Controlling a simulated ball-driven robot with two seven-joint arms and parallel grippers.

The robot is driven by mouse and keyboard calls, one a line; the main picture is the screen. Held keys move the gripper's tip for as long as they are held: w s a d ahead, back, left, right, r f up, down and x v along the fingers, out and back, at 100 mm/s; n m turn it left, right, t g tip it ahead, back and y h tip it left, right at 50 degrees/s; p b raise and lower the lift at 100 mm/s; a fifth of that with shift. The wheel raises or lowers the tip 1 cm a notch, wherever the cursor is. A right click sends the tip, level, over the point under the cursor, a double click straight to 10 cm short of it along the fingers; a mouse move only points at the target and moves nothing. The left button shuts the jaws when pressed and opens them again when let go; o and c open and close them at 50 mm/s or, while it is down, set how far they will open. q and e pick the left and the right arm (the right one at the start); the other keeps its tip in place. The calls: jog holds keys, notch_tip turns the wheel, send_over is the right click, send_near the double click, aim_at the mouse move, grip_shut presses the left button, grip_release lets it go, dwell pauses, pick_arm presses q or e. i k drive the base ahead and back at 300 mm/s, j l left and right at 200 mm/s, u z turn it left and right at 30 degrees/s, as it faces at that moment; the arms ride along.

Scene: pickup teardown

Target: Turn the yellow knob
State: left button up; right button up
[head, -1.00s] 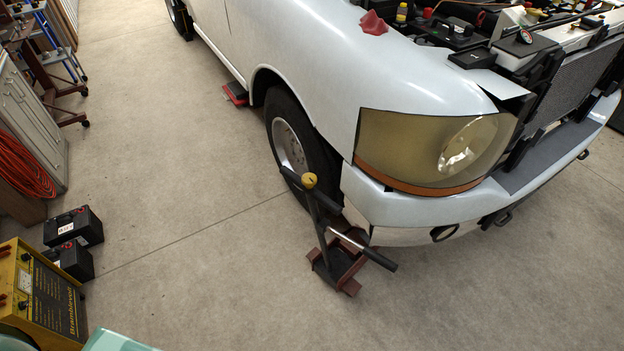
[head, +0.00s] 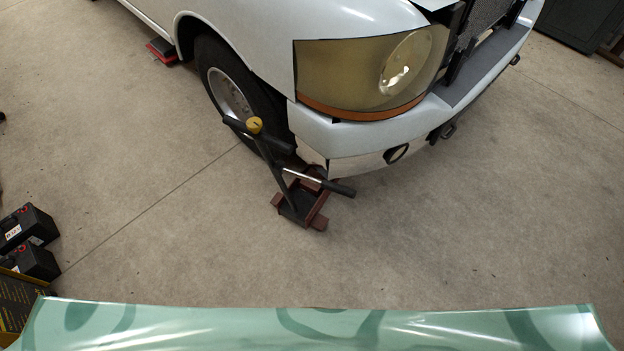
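The yellow knob (head: 255,125) shows in the head view, left of centre, at the top of the dark upright handle of a floor jack (head: 303,206). The jack stands on the floor by the pickup's front wheel, below the headlight. A dark crossbar passes just below the knob, and a second bar with a black grip sticks out to the right. Neither of my grippers is in view, so their distance from the knob cannot be seen.
The white pickup (head: 345,20) fills the top, its front wheel (head: 232,92) close behind the jack. Black batteries (head: 28,228) stand at the left edge. A glossy green surface (head: 310,328) spans the bottom edge. The concrete floor between is clear.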

aim_at(254, 124)
jog(key=i+u, duration=0.2)
jog(key=i, duration=0.3)
jog(key=i+l+u, duration=0.2)
jog(key=i, duration=0.35)
